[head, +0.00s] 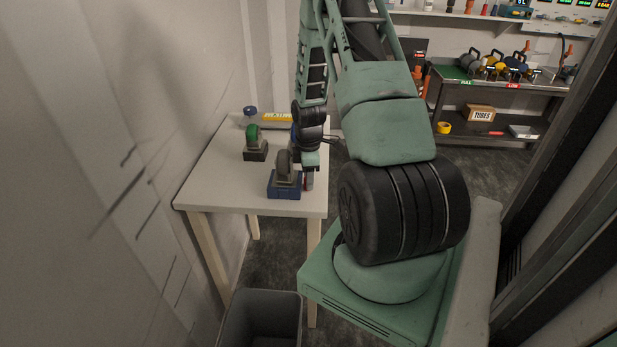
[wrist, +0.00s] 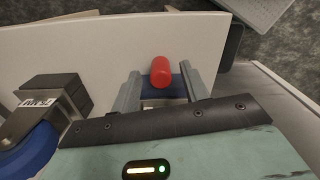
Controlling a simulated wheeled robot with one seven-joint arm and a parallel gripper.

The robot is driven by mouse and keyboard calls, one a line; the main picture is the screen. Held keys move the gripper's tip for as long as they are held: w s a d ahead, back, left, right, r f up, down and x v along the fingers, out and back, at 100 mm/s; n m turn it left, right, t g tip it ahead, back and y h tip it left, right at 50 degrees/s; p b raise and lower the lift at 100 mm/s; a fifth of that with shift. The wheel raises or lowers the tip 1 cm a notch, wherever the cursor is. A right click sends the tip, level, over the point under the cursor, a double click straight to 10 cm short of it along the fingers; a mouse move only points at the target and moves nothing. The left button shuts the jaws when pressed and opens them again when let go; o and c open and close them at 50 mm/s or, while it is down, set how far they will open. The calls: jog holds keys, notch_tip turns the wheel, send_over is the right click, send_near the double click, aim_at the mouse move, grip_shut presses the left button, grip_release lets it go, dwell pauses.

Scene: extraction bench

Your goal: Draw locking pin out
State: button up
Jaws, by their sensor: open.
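The locking pin appears to be the red cylinder (wrist: 161,72) in the wrist view. Its red end lies between the two fingers of my gripper (wrist: 162,86), with a visible gap on at least the left side. My gripper is open. A blue part (wrist: 176,90) shows behind the red cylinder, partly hidden by my gripper body. In the head view, my gripper (head: 309,178) is at the right side of a blue base block (head: 284,191) carrying a dark wheel (head: 283,163). Only a sliver of red shows there, so contact cannot be told.
A grey bin (head: 262,318) is below the table.

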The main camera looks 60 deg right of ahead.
jog(key=shift+f, duration=0.6)
grip_shut()
jog(key=shift+s+d, duration=0.45)
jog(key=shift+s, duration=0.4)
jog(key=shift+s+d, duration=0.4)
jog(key=shift+s, duration=0.45)
grip_release()
jog(key=shift+s+d, duration=0.1)
jog(key=shift+r, duration=0.1)
